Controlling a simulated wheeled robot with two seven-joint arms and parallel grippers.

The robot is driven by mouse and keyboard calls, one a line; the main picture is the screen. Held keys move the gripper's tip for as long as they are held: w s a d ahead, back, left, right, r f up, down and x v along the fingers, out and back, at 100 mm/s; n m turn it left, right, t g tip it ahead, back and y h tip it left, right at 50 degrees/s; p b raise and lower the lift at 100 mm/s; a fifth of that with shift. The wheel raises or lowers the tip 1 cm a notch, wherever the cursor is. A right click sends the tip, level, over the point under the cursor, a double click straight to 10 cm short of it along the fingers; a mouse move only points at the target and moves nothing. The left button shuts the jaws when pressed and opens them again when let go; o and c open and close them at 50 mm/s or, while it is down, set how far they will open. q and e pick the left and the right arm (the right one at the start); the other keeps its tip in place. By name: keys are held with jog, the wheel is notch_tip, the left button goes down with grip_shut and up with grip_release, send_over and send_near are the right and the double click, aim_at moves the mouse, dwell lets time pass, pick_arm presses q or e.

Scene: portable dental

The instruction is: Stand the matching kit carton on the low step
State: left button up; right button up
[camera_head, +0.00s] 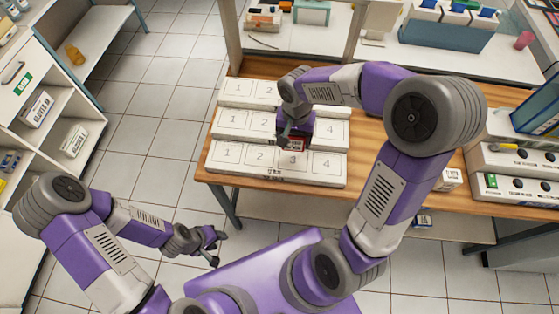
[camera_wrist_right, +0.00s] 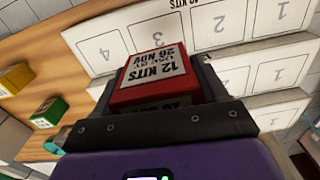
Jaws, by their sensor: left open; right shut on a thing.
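My right gripper (camera_head: 295,135) is shut on a red carton (camera_wrist_right: 152,75) with a white label reading "12 KITS" and "26 NOV". In the head view the carton (camera_head: 294,144) shows just behind the 3 of the low step, partly hidden by the gripper. I cannot tell whether it touches a step. The low step (camera_head: 262,168) is the front tier of a white three-tier stand, with cells marked 1 to 4 and small print on its front face. My left gripper (camera_head: 213,244) is open and empty, away from the table at the lower left.
The middle (camera_head: 228,126) and back (camera_head: 236,92) tiers rise behind the low step. White equipment (camera_head: 515,160) stands at the right. Shelves (camera_head: 60,110) stand at the left.

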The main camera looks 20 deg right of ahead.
aim_at(293, 161)
notch_tip(293, 161, down, 10)
jog(key=shift+d+r+b, duration=0.15)
jog(key=shift+r+b, duration=0.05)
jog(key=shift+b, duration=1.05)
jog(key=shift+s, duration=0.1)
jog(key=shift+f, duration=0.2)
jog(key=o, duration=1.1)
jog(key=shift+c, duration=0.2)
jog(key=shift+r, duration=0.2)
notch_tip(293, 161, up, 12)
jog(key=p, duration=0.3)
